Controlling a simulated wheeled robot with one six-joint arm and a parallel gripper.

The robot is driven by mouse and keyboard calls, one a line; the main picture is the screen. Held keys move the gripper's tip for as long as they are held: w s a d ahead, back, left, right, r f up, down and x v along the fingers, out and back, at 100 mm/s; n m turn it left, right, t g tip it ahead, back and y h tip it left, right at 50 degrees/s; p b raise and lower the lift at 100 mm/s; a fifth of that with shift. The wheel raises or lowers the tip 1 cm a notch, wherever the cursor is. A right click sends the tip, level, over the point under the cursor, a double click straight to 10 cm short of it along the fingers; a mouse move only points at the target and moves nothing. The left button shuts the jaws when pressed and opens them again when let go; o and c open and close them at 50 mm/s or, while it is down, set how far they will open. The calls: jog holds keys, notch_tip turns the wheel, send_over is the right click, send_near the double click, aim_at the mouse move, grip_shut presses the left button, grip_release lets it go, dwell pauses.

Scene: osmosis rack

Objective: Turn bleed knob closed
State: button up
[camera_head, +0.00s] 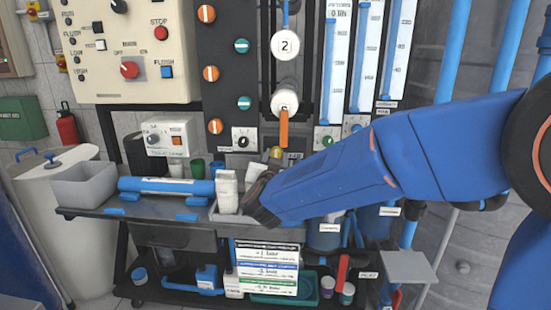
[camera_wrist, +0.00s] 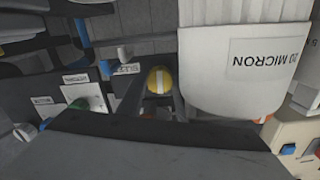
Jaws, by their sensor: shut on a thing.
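The bleed knob (camera_wrist: 159,80) is round and yellow with a white stripe across its face. In the wrist view it sits between the two dark fingers of my gripper (camera_wrist: 159,88), which is shut on it. An upside-down label (camera_wrist: 127,69) lies just left of the knob. In the head view the yellow knob (camera_head: 277,153) shows at the foot of the dark panel, and my gripper (camera_head: 271,168) reaches up to it from below. The fingertips are partly hidden there by my arm.
A white cartridge marked 20 MICRON (camera_wrist: 262,75) stands close to the right in the wrist view. An orange lever (camera_head: 284,128) hangs above the knob.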

jog(key=m, duration=1.1)
dwell(0.3)
jog(key=shift+m, duration=0.3)
jog(key=o, duration=1)
jog(key=shift+o, duration=0.2)
jog(key=s, duration=1.7)
jog(key=shift+s+a, duration=0.2)
jog(key=shift+a, duration=0.1)
jog(key=shift+s, duration=0.1)
